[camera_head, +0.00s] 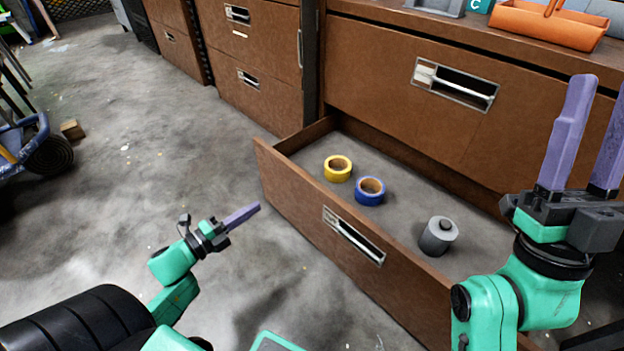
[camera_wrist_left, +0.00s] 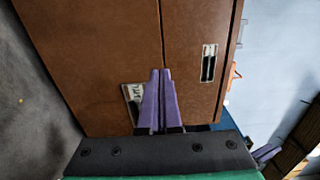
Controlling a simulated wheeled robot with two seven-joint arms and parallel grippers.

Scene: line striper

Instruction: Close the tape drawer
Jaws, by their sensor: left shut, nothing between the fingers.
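The tape drawer (camera_head: 295,205) is pulled out of the lower brown cabinet, its front facing left. Inside lie a yellow tape roll (camera_head: 338,168), a blue tape roll (camera_head: 370,191) and a grey roll (camera_head: 438,236). Its recessed metal handle (camera_head: 353,236) is on the front panel. My left gripper (camera_head: 257,208) is shut and empty, in front of the drawer panel with its tips pointing toward it; I cannot tell the exact gap. In the left wrist view the shut fingers (camera_wrist_left: 160,72) partly cover a handle (camera_wrist_left: 131,98). My right gripper (camera_head: 597,82) is open, raised at the right.
The closed upper drawer (camera_head: 370,80) is above. An orange tray (camera_head: 548,25) stands on the cabinet top. Closed drawers (camera_head: 255,50) stand further left. A small wooden block (camera_head: 72,129) lies on the floor.

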